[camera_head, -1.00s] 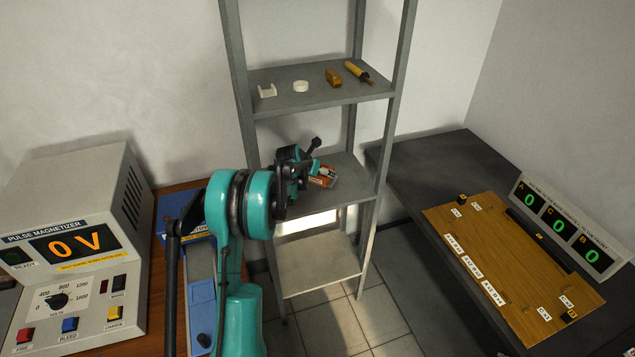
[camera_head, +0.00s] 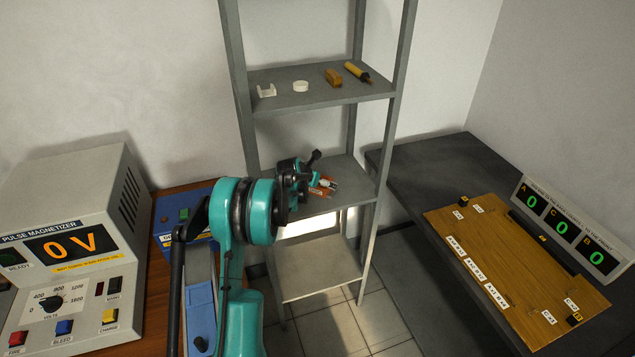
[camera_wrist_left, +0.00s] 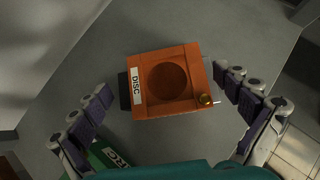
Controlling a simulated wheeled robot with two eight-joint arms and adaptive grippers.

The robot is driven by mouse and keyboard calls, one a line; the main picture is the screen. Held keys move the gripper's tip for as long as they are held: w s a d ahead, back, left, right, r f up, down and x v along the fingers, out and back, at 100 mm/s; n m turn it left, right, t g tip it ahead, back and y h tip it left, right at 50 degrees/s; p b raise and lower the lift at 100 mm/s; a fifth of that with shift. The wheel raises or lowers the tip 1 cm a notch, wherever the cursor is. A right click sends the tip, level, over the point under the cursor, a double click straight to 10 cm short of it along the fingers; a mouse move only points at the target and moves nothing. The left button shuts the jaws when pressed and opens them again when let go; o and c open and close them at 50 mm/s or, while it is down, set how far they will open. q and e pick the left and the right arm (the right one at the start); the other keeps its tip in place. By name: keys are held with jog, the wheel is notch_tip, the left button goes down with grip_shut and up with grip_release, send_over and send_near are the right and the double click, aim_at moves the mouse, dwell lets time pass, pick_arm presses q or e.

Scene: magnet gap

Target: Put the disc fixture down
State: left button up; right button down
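The disc fixture (camera_wrist_left: 170,82) is an orange block with a round dark recess, a white DISC label and a brass knob. It lies on the grey middle shelf (camera_wrist_left: 225,35), and in the head view the fixture (camera_head: 320,192) is partly covered by my gripper. My left gripper (camera_wrist_left: 166,88) is open, with one finger on each side of the fixture and a visible gap to both. In the head view the left gripper (camera_head: 318,184) is at the middle shelf. My right gripper is in neither view.
A green labelled item (camera_wrist_left: 108,156) lies close by, partly hidden. The upper shelf (camera_head: 310,98) holds a white bracket, a white ring, a brown block and a yellow tool. The pulse magnetizer (camera_head: 70,260) stands left. A wooden board (camera_head: 510,265) lies on the right bench.

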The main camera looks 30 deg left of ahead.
pick_arm(q)
jog(key=shift+r, duration=0.1)
jog(key=shift+s+r, duration=0.15)
jog(key=shift+r, duration=0.1)
jog(key=a+p+v, duration=0.1)
jog(key=p+v, duration=0.3)
jog(key=v, duration=0.7)
jog(key=s+d+r+m, duration=0.4)
jog(key=d+m, duration=0.1)
jog(key=d, duration=0.2)
jog(key=s+d+r+m, duration=0.3)
jog(key=d+m, duration=0.2)
jog(key=d, duration=0.1)
jog(key=s+d+m+g, duration=0.1)
jog(key=s+d+m, duration=0.6)
jog(key=s+m, duration=0.5)
jog(key=s+d+m, duration=0.8)
jog(key=s+m, duration=0.4)
jog(key=m, duration=0.2)
jog(key=shift+s+d+f+m+g+h, duration=0.2)
jog(key=shift+d+f+m+g+h, duration=0.1)
jog(key=shift+f+m+g, duration=0.1)
jog(key=shift+a, duration=0.15)
